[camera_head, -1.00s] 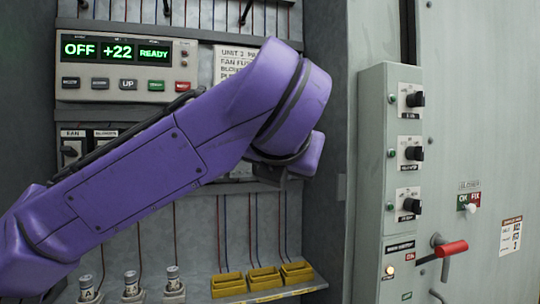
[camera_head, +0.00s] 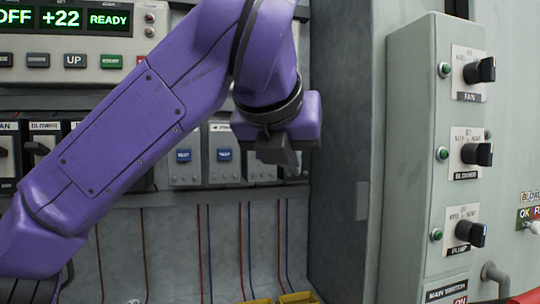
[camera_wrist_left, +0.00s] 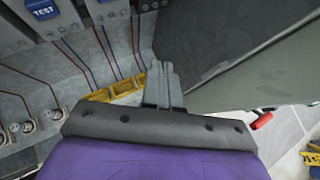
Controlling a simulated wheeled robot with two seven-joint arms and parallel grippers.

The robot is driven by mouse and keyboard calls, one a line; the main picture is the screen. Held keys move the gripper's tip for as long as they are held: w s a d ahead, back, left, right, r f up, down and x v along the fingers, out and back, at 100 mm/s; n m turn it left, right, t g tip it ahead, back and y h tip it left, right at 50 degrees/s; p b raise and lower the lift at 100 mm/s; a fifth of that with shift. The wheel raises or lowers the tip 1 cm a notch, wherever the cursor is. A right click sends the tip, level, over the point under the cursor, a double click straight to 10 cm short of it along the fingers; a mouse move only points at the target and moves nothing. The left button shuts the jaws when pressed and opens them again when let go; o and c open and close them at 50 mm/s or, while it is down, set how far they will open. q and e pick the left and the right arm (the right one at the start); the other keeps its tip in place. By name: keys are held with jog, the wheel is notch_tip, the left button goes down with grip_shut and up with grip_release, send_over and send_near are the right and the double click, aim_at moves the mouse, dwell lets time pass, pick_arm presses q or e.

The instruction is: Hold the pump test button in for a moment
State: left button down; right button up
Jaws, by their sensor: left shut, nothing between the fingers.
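Blue TEST buttons sit on a row of grey modules in the cabinet. One (camera_head: 183,155) is on the left and another (camera_head: 224,155) is to its right; I cannot read which is the pump's. My left gripper (camera_head: 276,156) is shut and empty, in front of the modules farther right and partly hiding them. In the left wrist view its fingers (camera_wrist_left: 165,86) are together, with open space around the tips. A blue TEST button (camera_wrist_left: 42,9) shows at the top left there, apart from the fingers. My right gripper is not in view.
A display panel (camera_head: 75,61) reads OFF, +22 and READY. A grey switch box (camera_head: 405,160) with FAN, BLOWER and PUMP knobs juts out at the right. Yellow trays (camera_wrist_left: 125,86) stand below the modules. The wall beneath them carries thin wires.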

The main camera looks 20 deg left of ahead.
pick_arm(q)
jog(key=w+a+p, duration=0.2)
jog(key=w+a, duration=0.4)
jog(key=shift+r, duration=0.15)
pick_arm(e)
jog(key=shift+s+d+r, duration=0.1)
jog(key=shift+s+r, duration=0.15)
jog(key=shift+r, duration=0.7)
pick_arm(q)
jog(key=shift+d, duration=0.1)
jog(key=shift+w, duration=0.1)
dwell(1.2)
jog(key=shift+w+a, duration=0.15)
jog(key=shift+a, duration=0.2)
jog(key=shift+w+a+r, duration=0.1)
jog(key=shift+w+a, duration=0.15)
jog(key=shift+w, duration=0.1)
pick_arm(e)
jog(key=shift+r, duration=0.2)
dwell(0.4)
pick_arm(q)
jog(key=shift+d, duration=0.1)
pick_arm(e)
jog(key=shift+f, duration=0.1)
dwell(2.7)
pick_arm(q)
jog(key=shift+s+d, duration=0.4)
jog(key=shift+s, duration=0.25)
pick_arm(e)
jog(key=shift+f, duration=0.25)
